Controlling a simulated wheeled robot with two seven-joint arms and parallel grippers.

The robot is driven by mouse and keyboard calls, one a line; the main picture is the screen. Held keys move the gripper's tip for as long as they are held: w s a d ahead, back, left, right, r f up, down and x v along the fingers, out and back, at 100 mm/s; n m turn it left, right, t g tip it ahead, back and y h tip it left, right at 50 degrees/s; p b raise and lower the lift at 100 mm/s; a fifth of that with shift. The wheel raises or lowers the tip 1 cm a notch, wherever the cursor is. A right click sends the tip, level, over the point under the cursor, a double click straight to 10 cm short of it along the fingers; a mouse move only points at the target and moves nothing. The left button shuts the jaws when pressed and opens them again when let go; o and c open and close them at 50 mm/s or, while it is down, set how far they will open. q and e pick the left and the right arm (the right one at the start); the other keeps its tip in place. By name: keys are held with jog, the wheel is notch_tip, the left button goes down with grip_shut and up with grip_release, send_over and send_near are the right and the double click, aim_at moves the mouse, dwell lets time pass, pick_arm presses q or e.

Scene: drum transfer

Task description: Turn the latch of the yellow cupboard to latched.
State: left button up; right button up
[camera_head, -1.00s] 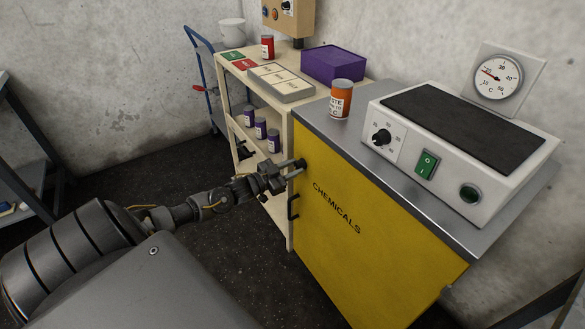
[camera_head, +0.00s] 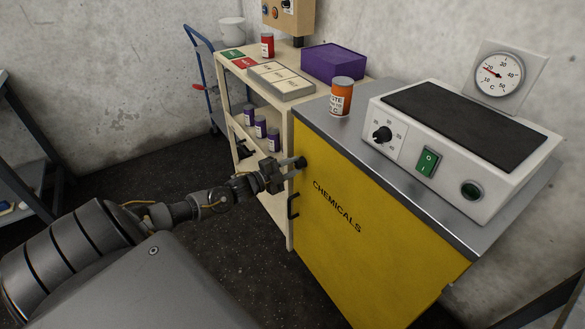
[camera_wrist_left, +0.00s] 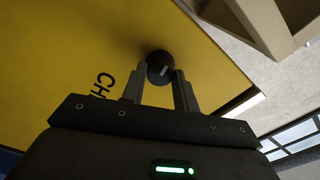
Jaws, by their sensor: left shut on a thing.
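The yellow cupboard (camera_head: 365,235), marked CHEMICALS, stands at the right with its door shut. Its latch, a round black knob (camera_head: 302,161), sits near the door's upper left corner. In the left wrist view the knob (camera_wrist_left: 160,66) shows a short pale mark, tilted in that picture. My left gripper (camera_head: 291,169) is shut on the knob, one finger on each side. The fingers hide part of the knob in the head view. My right gripper is in neither view.
A black door handle (camera_head: 292,206) lies just below the latch. A grey-white device (camera_head: 460,150) and an orange jar (camera_head: 341,97) stand on the cupboard top. A cream shelf cart (camera_head: 288,130) with jars stands close behind my left gripper.

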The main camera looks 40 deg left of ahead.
pick_arm(q)
jog(key=shift+m, duration=0.7)
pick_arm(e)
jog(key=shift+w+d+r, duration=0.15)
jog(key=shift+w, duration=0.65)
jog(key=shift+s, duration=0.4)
pick_arm(q)
jog(key=o, duration=0.8)
jog(key=shift+o, duration=0.9)
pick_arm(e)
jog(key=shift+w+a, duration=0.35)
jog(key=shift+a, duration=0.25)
